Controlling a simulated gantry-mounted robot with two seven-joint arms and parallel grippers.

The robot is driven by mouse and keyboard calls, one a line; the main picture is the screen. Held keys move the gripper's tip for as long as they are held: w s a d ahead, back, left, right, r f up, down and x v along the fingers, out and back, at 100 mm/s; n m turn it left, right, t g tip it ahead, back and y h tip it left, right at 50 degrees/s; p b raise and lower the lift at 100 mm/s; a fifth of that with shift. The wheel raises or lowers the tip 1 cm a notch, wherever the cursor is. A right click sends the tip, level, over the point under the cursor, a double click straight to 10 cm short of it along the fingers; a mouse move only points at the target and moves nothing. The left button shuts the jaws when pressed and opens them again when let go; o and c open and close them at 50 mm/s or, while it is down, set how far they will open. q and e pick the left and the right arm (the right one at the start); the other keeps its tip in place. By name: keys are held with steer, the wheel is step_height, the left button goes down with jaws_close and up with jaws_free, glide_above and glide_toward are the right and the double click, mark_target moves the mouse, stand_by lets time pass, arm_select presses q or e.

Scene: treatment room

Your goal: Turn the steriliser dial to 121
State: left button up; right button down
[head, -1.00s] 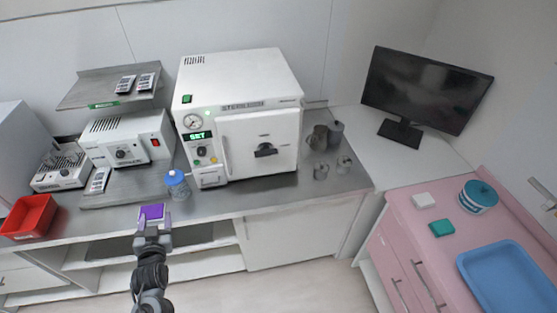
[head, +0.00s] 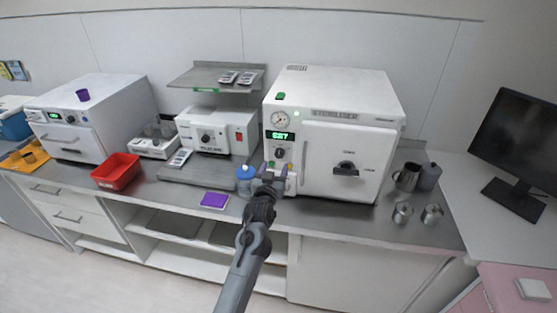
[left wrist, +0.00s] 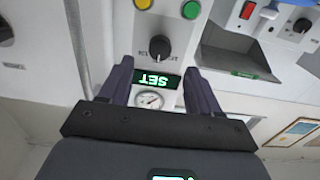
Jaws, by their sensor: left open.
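The white steriliser (head: 350,135) stands on the counter, right of the middle in the head view. Its black dial (head: 279,153) sits on the left control panel, below a green display reading SET (head: 280,135). My left gripper (head: 272,171) is open in front of the panel, just below the dial. In the left wrist view, which is upside down, the black dial (left wrist: 160,48) lies between and beyond the open fingertips (left wrist: 158,66). I see no contact with it. The SET display (left wrist: 156,80) shows between the fingers. My right gripper is not in view.
A blue-capped bottle (head: 245,182) stands close left of my gripper. The steriliser's door handle (head: 346,169) is to the right. A purple pad (head: 214,200) lies at the counter edge.

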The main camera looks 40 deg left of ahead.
mark_target(279, 155)
arm_select(q)
steer(key=shift+x, duration=3.2)
steer(key=shift+s, duration=0.1)
steer(key=c, duration=1)
steer(key=shift+c, duration=0.3)
